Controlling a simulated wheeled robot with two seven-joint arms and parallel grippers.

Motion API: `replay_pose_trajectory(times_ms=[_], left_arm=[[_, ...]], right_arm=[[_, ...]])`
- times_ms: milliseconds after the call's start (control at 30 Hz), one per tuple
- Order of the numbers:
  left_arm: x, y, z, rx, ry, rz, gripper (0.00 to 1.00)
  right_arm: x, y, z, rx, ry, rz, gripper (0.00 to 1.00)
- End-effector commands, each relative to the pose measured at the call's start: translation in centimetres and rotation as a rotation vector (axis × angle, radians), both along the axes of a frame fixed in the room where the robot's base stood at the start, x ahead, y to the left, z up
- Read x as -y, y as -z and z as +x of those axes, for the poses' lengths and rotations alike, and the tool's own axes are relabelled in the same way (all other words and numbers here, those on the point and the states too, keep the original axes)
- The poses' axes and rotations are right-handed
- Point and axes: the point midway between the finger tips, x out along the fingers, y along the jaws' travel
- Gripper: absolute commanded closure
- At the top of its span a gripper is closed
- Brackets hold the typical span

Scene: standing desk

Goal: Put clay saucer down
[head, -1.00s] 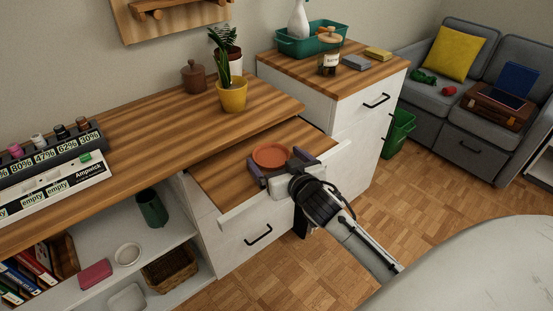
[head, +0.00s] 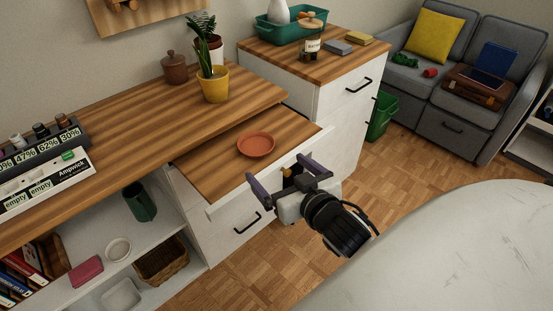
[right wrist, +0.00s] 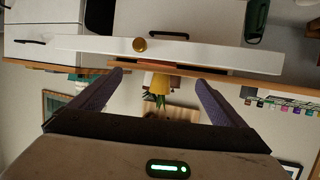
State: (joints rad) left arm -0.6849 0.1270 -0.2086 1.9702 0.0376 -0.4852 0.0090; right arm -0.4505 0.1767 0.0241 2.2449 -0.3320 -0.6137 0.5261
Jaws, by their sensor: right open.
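The clay saucer (head: 256,145) is a round, shallow orange-brown dish. It lies flat on the pulled-out wooden shelf (head: 215,160) below the desktop. My right gripper (head: 281,170) is open and empty, in front of the shelf's front edge and apart from the saucer. In the right wrist view its two purple fingers (right wrist: 158,88) stand wide apart with nothing between them. The white front edge (right wrist: 200,56) of the shelf crosses that view. My left gripper is in neither current view.
A potted plant in a yellow pot (head: 214,86) and a brown lidded jar (head: 174,68) stand on the desktop above. A higher cabinet (head: 330,65) with a teal bin (head: 280,28) stands to the right. A pale rounded surface (head: 450,250) fills the lower right.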

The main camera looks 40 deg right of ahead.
Motion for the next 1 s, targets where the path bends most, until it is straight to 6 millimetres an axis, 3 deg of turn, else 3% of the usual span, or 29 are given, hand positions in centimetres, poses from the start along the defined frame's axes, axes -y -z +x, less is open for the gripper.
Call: replay_pose_trajectory(times_ms=[133,200,300,400,567,1000], left_arm=[[0.0,0.1,0.0,-0.001,-0.001,0.001,0.69],[-0.1,0.1,0.0,-0.001,-0.001,0.001,0.69],[-0.1,0.1,-0.1,-0.002,-0.001,0.001,0.69],[-0.1,0.1,-0.1,-0.003,0.0,0.001,0.69],[-0.1,0.1,-0.1,-0.003,0.0,0.002,0.69],[-0.1,0.1,-0.2,-0.003,0.001,0.003,0.69]], right_arm=[[-4.5,7.4,-3.0,-0.162,-0.123,0.012,0.05],[-7.4,11.6,-5.5,-0.252,-0.204,0.022,0.05],[-11.3,16.3,-9.3,-0.357,-0.31,0.04,0.05],[-14.2,19.4,-12.6,-0.426,-0.389,0.057,0.05],[-16.1,21.1,-14.9,-0.466,-0.442,0.067,0.05],[-16.1,21.1,-14.8,-0.466,-0.442,0.067,0.05]])
